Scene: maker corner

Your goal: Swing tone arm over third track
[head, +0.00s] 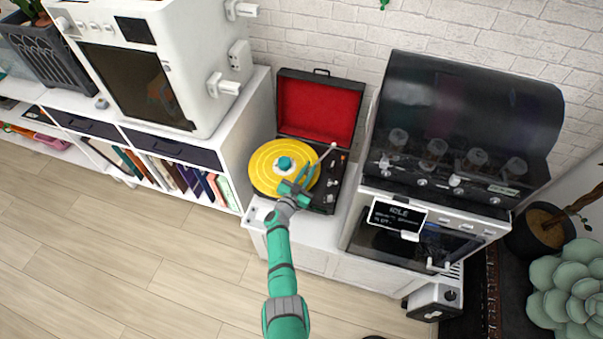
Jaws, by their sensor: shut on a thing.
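The record player (328,182) is a black case with its red-lined lid (318,110) standing open at the back. A yellow record (262,165) with ring bands lies on it, with a teal piece (285,163) at its centre. The thin pale tone arm (327,152) runs from its pivot at the right of the deck down toward the record's right side. My gripper (303,180) is over the record's front right part, shut at the tone arm's lower end. My gripper hides that end, so I cannot tell which track lies under it.
A white machine with a dark window (135,85) stands on the shelf at left. A large black-hooded machine (460,120) with a screen reading IDLE (397,214) stands close at right. The player sits on a white cabinet (310,228) before a brick wall. Bare floor lies in front.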

